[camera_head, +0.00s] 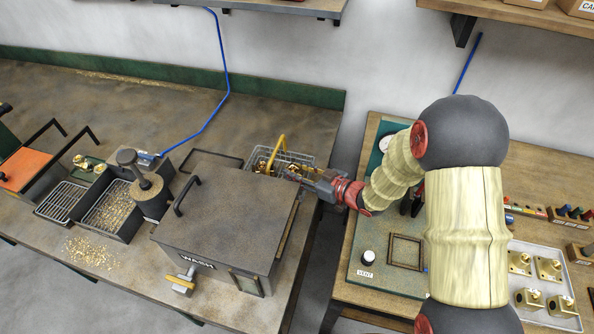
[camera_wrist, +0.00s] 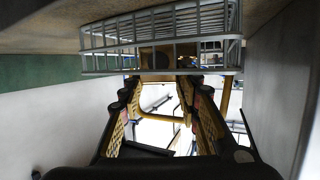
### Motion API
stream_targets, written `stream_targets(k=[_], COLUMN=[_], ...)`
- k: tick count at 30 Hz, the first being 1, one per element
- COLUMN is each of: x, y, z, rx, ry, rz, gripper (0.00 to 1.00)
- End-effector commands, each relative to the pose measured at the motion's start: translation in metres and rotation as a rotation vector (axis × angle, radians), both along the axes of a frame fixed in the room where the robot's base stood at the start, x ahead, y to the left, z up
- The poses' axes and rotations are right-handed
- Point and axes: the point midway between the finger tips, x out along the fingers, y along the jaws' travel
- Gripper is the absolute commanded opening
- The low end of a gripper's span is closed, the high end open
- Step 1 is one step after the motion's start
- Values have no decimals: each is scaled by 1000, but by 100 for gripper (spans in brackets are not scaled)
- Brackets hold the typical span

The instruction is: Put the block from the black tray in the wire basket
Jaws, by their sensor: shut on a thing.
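The wire basket (camera_head: 281,155), with a yellow handle, stands on the bench behind the dark WASH box. It also shows at the top of the wrist view (camera_wrist: 105,48). My gripper (camera_head: 300,174) reaches in from the right at the basket's near right side. In the wrist view its fingers (camera_wrist: 163,85) are shut on a brass block (camera_wrist: 156,58), seen close to the basket wires. I cannot tell whether the block is inside or above the basket. Brass pieces show in the basket. A black-rimmed tray (camera_head: 391,252) on the green mat looks empty.
The WASH box (camera_head: 225,220) stands close in front of the basket. Another black frame (camera_head: 184,162) lies left of the basket. A pale tray (camera_head: 520,252) with several brass blocks is at right. A gap separates the two benches.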

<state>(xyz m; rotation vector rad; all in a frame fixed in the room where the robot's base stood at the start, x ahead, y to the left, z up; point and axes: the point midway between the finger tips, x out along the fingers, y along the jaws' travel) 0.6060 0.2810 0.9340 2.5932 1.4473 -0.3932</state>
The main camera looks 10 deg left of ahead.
Motion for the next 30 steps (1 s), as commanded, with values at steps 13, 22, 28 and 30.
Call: stream_targets(k=[13,22,28,30], x=[0,0,-8,-15], y=[0,0,-16,-28], z=[1,5,20,25], rx=[0,0,0,1], ry=[0,-1,1,0], rz=[0,0,-4,-5], gripper=[51,51,51,51])
